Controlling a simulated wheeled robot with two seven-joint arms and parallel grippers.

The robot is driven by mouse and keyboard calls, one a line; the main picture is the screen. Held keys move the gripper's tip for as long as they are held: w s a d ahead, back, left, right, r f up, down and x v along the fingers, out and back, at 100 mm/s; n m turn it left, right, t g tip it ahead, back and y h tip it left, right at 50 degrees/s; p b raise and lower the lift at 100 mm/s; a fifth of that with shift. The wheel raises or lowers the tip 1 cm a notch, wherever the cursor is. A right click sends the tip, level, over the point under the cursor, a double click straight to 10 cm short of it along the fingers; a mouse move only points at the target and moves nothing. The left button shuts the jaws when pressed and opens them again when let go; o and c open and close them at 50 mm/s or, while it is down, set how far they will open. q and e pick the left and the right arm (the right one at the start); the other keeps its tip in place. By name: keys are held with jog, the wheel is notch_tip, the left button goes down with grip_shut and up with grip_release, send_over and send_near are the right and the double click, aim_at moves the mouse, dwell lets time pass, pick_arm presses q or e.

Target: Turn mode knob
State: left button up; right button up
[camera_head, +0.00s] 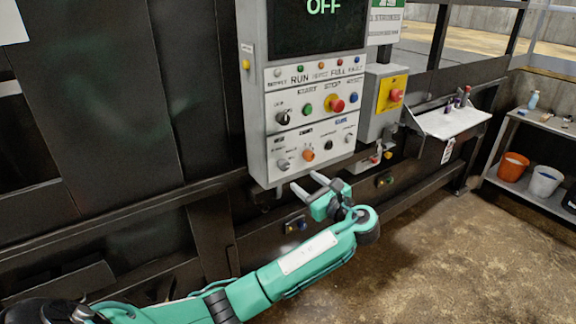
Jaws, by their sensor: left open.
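The control panel (262,140) is a grey box with a dark screen reading "OFF". The small labels are too blurred to tell which is the mode knob. My left gripper (305,181) is open and empty, its fingers pointing up-left by the panel's lower edge, below the grey and orange knobs. It appears apart from the knobs. My right gripper is not in view.
A red button (335,104) and a green button (308,109) sit on the panel. A white shelf (455,121) juts out further right. Buckets (513,166) stand on a rack. The floor is clear.

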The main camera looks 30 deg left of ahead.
aim_at(286, 167)
pick_arm(q)
jog(key=p+x, duration=0.2)
jog(key=x, duration=0.6)
jog(key=shift+r+p, duration=0.1)
jog(key=shift+p, duration=0.2)
jog(key=shift+w+a, duration=0.25)
jog(key=shift+a, duration=0.45)
jog(key=c, duration=1)
jog(key=shift+o, duration=0.2)
